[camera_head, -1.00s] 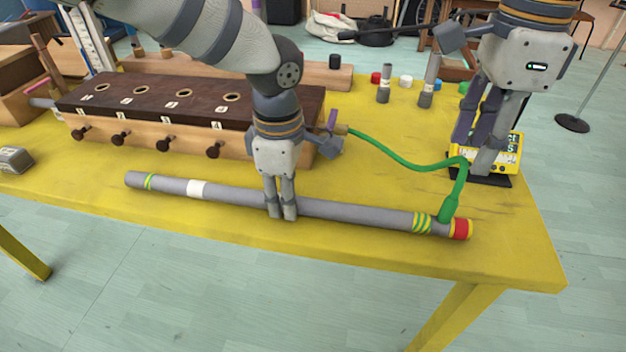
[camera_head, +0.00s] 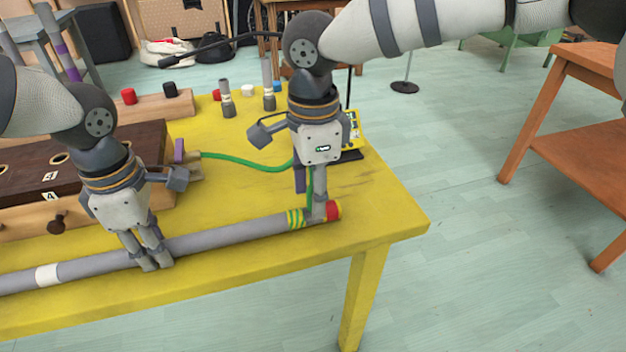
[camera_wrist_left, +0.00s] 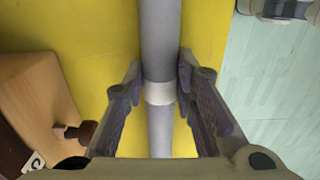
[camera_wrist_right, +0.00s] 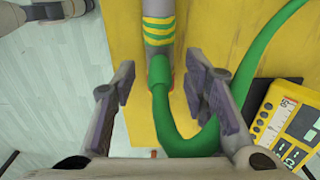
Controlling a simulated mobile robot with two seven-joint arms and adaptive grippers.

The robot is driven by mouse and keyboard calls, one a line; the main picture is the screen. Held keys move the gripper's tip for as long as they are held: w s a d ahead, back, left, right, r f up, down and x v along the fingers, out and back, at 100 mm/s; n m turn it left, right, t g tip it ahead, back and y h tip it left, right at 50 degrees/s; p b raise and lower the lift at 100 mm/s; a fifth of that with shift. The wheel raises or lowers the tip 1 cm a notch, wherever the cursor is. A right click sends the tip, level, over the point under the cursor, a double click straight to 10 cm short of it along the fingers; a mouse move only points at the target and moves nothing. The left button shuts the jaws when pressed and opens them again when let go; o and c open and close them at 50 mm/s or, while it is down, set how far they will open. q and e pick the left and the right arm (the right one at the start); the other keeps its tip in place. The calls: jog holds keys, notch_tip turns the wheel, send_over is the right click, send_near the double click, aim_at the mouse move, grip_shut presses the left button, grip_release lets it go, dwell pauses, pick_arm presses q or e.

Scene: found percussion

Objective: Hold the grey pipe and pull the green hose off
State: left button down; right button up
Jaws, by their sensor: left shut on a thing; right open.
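The grey pipe (camera_head: 235,234) lies along the front of the yellow table, with yellow-green stripes and a red end at right. It also shows in the left wrist view (camera_wrist_left: 160,30). My left gripper (camera_head: 152,262) is shut on the pipe, right of its white band.
The dark-topped wooden box (camera_head: 90,165) stands behind the pipe, with knobs on its front. A yellow device (camera_wrist_right: 285,122) is close beside my right gripper. Short grey tubes (camera_head: 227,98) and coloured caps stand at the back. The table's right corner is clear.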

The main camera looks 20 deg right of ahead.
grip_shut()
jog(key=shift+r, duration=0.25)
jog(key=shift+r, duration=1)
jog(key=shift+r, duration=1.55)
pick_arm(q)
jog(key=c, duration=1.2)
grip_release()
